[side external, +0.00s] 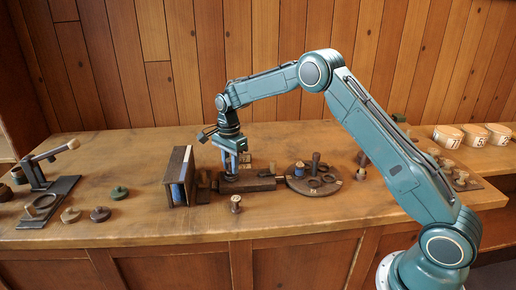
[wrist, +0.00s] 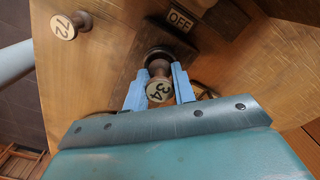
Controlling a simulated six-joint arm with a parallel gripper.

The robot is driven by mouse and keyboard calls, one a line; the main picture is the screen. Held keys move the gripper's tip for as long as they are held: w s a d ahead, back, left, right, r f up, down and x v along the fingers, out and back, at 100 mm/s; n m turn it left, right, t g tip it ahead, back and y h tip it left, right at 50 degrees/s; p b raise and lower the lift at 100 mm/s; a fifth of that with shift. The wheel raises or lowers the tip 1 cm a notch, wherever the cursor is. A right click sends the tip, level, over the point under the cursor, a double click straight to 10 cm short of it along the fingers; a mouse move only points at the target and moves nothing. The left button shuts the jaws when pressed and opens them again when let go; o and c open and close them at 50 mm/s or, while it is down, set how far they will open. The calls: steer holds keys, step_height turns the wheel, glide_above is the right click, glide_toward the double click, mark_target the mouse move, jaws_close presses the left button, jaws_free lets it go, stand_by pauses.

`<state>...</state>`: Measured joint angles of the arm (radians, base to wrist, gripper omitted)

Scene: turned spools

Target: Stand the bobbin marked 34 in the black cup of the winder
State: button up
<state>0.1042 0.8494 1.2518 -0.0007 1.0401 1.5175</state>
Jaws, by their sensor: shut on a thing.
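The bobbin marked 34 (wrist: 159,91) is a dark turned wooden spool with a pale numbered top. My gripper (wrist: 157,85) is shut on it, one blue finger on each side; in the side view my gripper (side external: 232,168) hangs low over the winder (side external: 262,183), a dark wooden block. In the wrist view the black cup (wrist: 157,50) shows as a dark round at the bobbin's far end. The bobbin's lower end lines up with the cup, but I cannot tell whether it is inside or just above. The fingers mostly hide the bobbin in the side view.
A bobbin marked 72 (wrist: 64,27) stands on the table in front of the winder, also in the side view (side external: 236,203). An OFF plate (wrist: 180,20) is beside the cup. A round dark turntable (side external: 313,181) is right of the winder, an upright panel (side external: 178,177) left.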

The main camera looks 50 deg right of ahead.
mark_target(230, 160)
steer(key=shift+f, duration=0.65)
stand_by(1.7)
steer(key=o, duration=1)
steer(key=shift+s, duration=0.1)
steer(key=shift+r, duration=0.2)
steer(key=shift+r, duration=4.15)
